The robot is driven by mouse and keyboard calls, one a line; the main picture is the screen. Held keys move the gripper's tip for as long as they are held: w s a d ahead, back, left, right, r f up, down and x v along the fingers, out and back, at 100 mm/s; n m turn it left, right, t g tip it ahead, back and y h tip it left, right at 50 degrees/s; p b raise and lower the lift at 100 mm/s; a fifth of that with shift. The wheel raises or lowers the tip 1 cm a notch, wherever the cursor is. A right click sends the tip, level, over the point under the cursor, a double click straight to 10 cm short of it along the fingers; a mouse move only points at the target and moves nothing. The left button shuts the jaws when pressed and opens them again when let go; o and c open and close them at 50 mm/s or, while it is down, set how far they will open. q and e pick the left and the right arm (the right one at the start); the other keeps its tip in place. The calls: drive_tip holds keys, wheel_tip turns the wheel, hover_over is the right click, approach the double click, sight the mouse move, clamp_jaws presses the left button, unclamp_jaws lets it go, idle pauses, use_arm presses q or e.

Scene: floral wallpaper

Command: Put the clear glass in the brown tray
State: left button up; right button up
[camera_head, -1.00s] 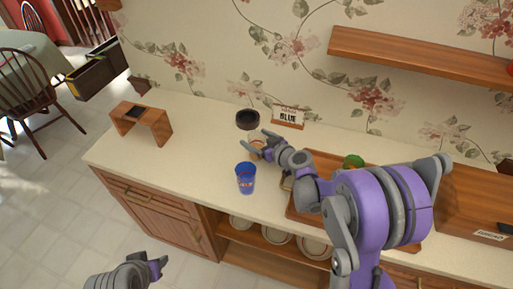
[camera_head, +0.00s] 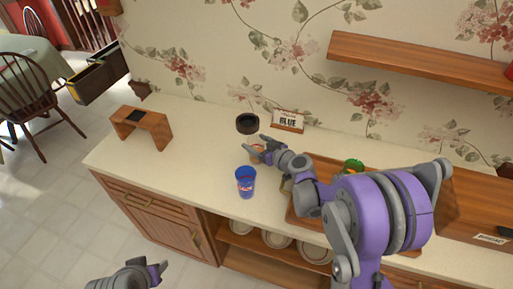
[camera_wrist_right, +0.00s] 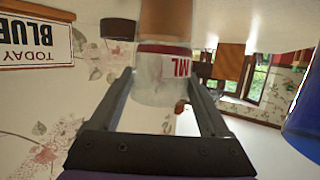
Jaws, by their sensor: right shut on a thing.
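The clear glass (camera_wrist_right: 160,82) carries a red and white label with the letters "ML". It is between the two fingers of my right gripper (camera_head: 256,146), which is shut on it. In the head view the glass (camera_head: 257,149) is small and partly hidden by the fingers, over the counter behind the blue cup. The brown tray (camera_head: 299,216) lies on the counter to the right, largely hidden under my right arm. My left gripper (camera_head: 158,269) is at the bottom left, away from the counter; its jaw opening is unclear.
A blue cup (camera_head: 246,184) stands just in front of the right gripper. A dark round bowl (camera_head: 247,124) and a "BLUE" sign (camera_head: 288,121) are behind it. A green object (camera_head: 353,165) is near the tray. A small wooden stand (camera_head: 141,126) is left; the counter between is clear.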

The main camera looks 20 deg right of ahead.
wheel_tip(320, 180, up, 9)
drive_tip(key=p, duration=0.1)
use_arm(q)
drive_tip(key=shift+w+r+p, duration=0.15)
drive_tip(key=shift+w+r, duration=0.15)
drive_tip(key=shift+r, duration=0.3)
drive_tip(key=shift+w+r+p, duration=0.15)
drive_tip(key=shift+w+r, duration=0.15)
drive_tip(key=shift+r, duration=0.3)
use_arm(e)
drive_tip(key=s+f+m+h, duration=0.1)
drive_tip(key=s+f, duration=0.4)
drive_tip(key=s, duration=0.2)
drive_tip(key=shift+d, duration=0.25)
